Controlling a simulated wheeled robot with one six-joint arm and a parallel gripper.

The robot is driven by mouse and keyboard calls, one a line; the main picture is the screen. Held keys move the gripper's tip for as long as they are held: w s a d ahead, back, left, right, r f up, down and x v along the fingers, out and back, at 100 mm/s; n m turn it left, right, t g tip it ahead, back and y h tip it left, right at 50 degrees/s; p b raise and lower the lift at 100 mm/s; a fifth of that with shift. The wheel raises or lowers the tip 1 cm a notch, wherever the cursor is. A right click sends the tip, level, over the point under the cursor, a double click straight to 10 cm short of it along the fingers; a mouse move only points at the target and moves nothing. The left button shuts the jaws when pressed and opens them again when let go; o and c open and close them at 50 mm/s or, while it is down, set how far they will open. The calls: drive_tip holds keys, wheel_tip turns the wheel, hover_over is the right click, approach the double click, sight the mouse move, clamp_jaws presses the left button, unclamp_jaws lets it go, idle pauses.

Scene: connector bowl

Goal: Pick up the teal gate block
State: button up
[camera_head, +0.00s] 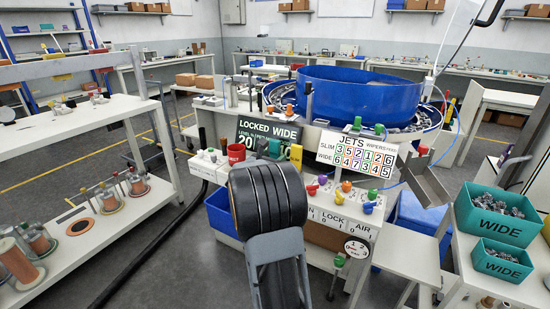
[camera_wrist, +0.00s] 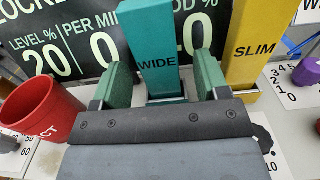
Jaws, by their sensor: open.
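The teal gate block (camera_wrist: 157,40), labelled WIDE, stands upright in the middle of the wrist view, in front of the dark sign. My gripper (camera_wrist: 165,76) is open, with one green finger on each side of the block's lower part. Whether the fingers touch it I cannot tell; they do not look closed on it. In the head view the top of the teal block (camera_head: 274,147) shows just above my black arm link, which hides its lower part and most of my gripper.
A yellow SLIM block (camera_wrist: 252,45) stands close right of the teal one. A red cup (camera_wrist: 40,108) stands to the left. The dark display sign (camera_wrist: 85,25) is close behind. In the head view, coloured knobs (camera_head: 342,193) and a blue bowl (camera_head: 345,95) lie to the right.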

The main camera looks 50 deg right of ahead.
drive_tip(key=shift+c, duration=0.4)
drive_tip(key=c, duration=0.9)
drive_tip(key=shift+c, duration=0.3)
drive_tip(key=shift+r, duration=0.15)
